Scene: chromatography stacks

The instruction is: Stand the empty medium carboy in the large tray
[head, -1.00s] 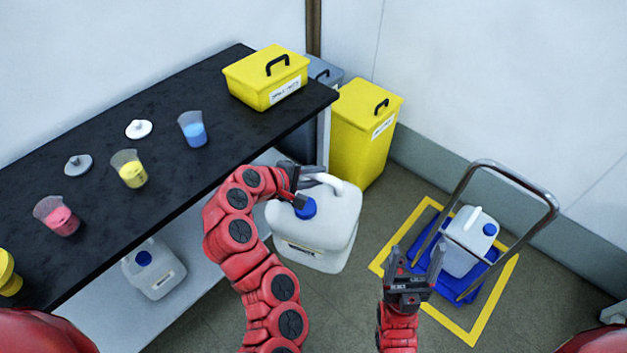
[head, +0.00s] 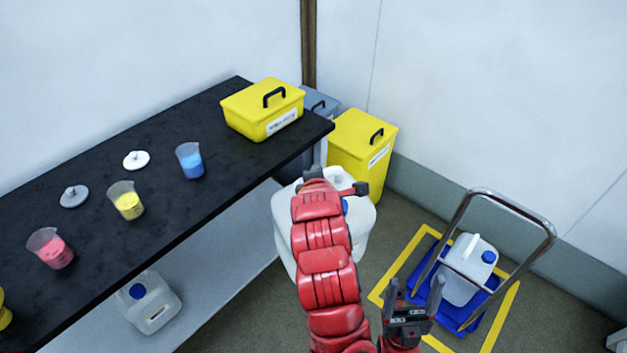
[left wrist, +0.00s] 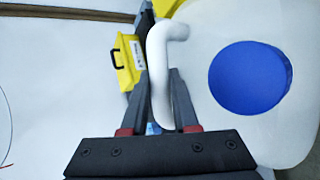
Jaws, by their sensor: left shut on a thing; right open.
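A white carboy (head: 283,225) with a blue cap hangs from my left gripper (left wrist: 158,85), whose fingers are shut on its white handle (left wrist: 168,45). My left arm hides much of this carboy in the head view. In the left wrist view its body (left wrist: 225,140) and blue cap (left wrist: 248,78) fill the right side. My right gripper (head: 414,290) is open and empty, in front of the trolley. I cannot tell whether the blue base (head: 425,262) under the trolley's carboy is the large tray.
Another blue-capped carboy (head: 468,268) stands on the trolley with a metal handle (head: 535,255), inside a yellow floor outline (head: 382,288). A third carboy (head: 150,305) stands under the black bench (head: 90,235). Beakers and a yellow box (head: 262,110) stand on the bench. A yellow bin (head: 360,145) stands behind.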

